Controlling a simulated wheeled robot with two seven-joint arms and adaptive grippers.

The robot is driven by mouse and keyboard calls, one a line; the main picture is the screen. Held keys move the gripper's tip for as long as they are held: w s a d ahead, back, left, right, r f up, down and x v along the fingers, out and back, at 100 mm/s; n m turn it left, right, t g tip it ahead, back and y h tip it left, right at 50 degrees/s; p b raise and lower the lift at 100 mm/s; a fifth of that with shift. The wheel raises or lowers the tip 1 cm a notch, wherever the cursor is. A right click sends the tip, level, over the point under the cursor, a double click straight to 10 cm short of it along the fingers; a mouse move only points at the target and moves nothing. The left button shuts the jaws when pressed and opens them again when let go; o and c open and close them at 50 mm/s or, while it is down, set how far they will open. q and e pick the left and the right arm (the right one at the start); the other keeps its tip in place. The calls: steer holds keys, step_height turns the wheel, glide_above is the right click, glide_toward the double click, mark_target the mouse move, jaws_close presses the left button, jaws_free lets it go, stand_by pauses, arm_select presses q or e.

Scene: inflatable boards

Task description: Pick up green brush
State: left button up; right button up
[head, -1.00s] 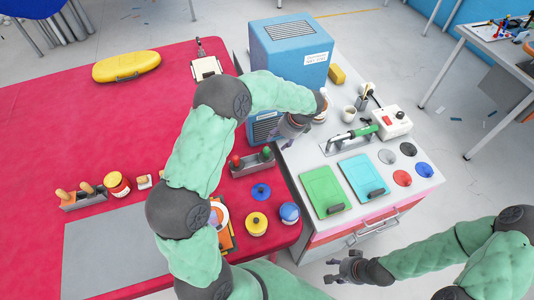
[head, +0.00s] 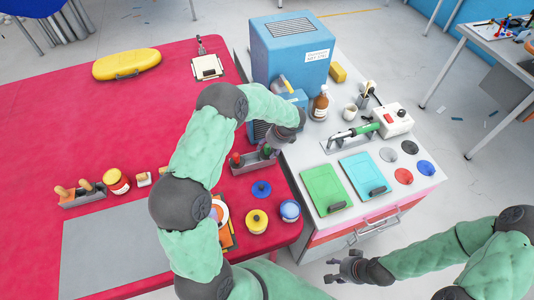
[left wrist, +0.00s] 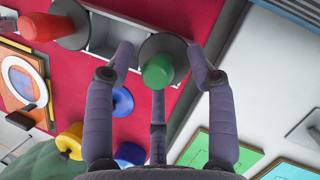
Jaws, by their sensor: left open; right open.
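The green brush (head: 266,151) stands upright in a grey holder (head: 247,165) on the red table, beside a red-topped brush (head: 236,159). In the left wrist view the green brush (left wrist: 158,73), with its dark round collar, lies between the open fingers of my left gripper (left wrist: 160,58). The red brush (left wrist: 40,25) is at the upper left there. In the head view my left gripper (head: 272,148) is open and right at the green brush; I cannot tell whether it touches. My right gripper (head: 338,272) is open and empty, low over the floor.
Blue (head: 290,209) and yellow (head: 256,221) pots are in front of the holder. The red table (head: 60,130) is clear at far left.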

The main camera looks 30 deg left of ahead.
arm_select(q)
steer(key=shift+a+f, duration=0.1)
steer(key=shift+f, duration=0.1)
jaws_close()
steer(key=shift+r, duration=0.1)
steer(key=shift+r, duration=0.55)
step_height(320, 180, up, 2)
steer(key=shift+r+p, duration=0.15)
steer(key=shift+p, duration=0.2)
steer(key=s+d+r+p, duration=0.1)
steer(key=s+d+r, duration=0.7)
steer(key=s, duration=0.3)
steer(key=shift+v, duration=0.85)
